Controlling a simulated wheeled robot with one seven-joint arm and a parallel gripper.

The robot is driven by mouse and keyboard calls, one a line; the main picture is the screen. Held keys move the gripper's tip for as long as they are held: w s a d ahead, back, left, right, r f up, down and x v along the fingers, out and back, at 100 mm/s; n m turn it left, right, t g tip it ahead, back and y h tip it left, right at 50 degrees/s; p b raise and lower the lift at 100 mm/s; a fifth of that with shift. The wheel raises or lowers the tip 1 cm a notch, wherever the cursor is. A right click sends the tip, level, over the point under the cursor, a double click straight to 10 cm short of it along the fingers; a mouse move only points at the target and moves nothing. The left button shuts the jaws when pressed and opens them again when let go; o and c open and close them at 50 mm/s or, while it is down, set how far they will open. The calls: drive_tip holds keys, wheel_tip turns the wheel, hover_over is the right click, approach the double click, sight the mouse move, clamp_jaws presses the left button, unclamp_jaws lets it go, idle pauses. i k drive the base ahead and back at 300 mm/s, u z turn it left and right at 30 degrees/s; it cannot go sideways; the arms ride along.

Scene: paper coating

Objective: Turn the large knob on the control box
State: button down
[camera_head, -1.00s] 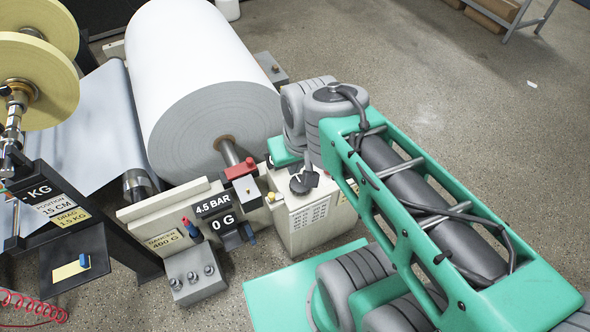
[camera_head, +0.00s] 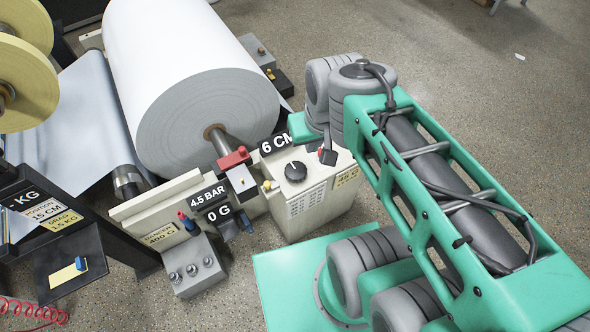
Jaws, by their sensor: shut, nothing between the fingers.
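The large knob (camera_head: 296,171) is a round black dial on top of the cream control box (camera_head: 312,208), in the middle of the head view. Its top is in plain sight, and which way it points is too small to tell. My gripper (camera_head: 328,158) is a small dark shape below my wrist. It is shut and empty, to the right of the knob and apart from it, over the right part of the box. My green arm comes in from the right and hides some of the area behind it.
A big white paper roll (camera_head: 190,80) stands behind the box. A red part (camera_head: 234,159) and a yellow button (camera_head: 267,185) are left of the knob. A grey box with small knobs (camera_head: 190,265) is at the front left. Open floor lies at the upper right.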

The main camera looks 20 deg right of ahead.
sight(294, 171)
drive_tip(key=u, duration=0.55)
drive_tip(key=k, duration=1.3)
drive_tip(key=u, duration=0.45)
drive_tip(key=i, duration=0.95)
drive_tip(key=u, duration=0.05)
